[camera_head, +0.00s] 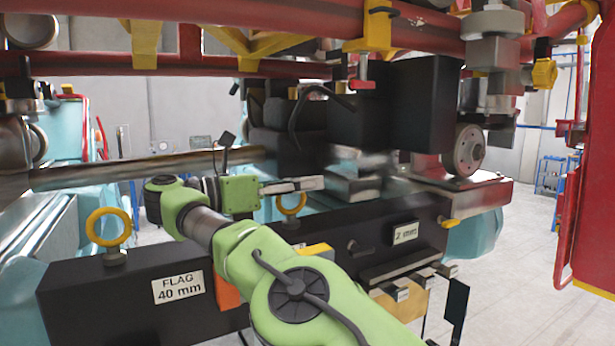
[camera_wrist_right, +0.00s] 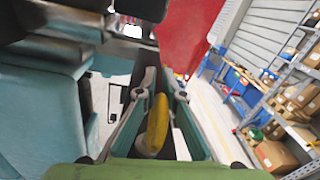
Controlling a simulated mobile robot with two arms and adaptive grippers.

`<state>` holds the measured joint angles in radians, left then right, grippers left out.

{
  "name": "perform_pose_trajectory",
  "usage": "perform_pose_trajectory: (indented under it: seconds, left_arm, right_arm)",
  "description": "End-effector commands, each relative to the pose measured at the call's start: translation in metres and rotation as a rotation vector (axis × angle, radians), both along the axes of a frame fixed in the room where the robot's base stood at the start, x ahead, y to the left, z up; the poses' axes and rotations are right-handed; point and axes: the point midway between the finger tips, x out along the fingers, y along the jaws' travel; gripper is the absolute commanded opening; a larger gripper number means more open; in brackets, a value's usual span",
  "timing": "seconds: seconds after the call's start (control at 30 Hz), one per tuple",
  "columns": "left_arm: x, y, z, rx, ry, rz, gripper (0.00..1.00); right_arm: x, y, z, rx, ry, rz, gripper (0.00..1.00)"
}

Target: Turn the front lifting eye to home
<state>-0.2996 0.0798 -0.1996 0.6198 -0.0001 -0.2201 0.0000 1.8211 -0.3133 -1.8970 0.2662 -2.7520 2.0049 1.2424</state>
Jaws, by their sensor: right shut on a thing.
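Two yellow lifting eyes stand on top of the dark block (camera_head: 130,300) in the head view. One lifting eye (camera_head: 109,227) is at the left, upright, its ring facing the camera, with nothing touching it. The other lifting eye (camera_head: 291,209) is at the middle, its upper part covered by my right gripper (camera_head: 310,184). The right gripper reaches in from the left of that eye and is shut on its ring. In the right wrist view the yellow ring (camera_wrist_right: 157,125) shows nearly edge-on between the two fingers. My left gripper is not in view.
The block carries a "FLAG 40 mm" plate (camera_head: 178,287) and a "2 mm" plate (camera_head: 405,232). A metal bar (camera_head: 150,168) runs behind the eyes. Red beams (camera_head: 180,65) cross overhead. Shelves with boxes (camera_wrist_right: 290,110) stand at the right in the wrist view.

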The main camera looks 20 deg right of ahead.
Motion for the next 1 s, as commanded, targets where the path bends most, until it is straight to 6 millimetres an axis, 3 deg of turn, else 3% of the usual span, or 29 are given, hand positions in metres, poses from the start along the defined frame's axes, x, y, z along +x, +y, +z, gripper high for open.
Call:
perform_pose_trajectory:
  seconds: [0.43, 0.5, 1.0]
  left_arm:
    - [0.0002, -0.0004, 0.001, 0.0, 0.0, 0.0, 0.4]
    - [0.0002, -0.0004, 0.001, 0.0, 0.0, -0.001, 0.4]
    - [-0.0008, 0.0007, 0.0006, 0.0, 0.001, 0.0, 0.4]
  right_arm:
    - [-0.0011, 0.0, -0.0048, 0.004, 0.009, -0.008, 0.0]
    - [-0.0011, 0.0, -0.0048, 0.004, 0.009, -0.008, 0.17]
    - [-0.0005, -0.0002, -0.0016, 0.001, 0.002, -0.004, 0.17]
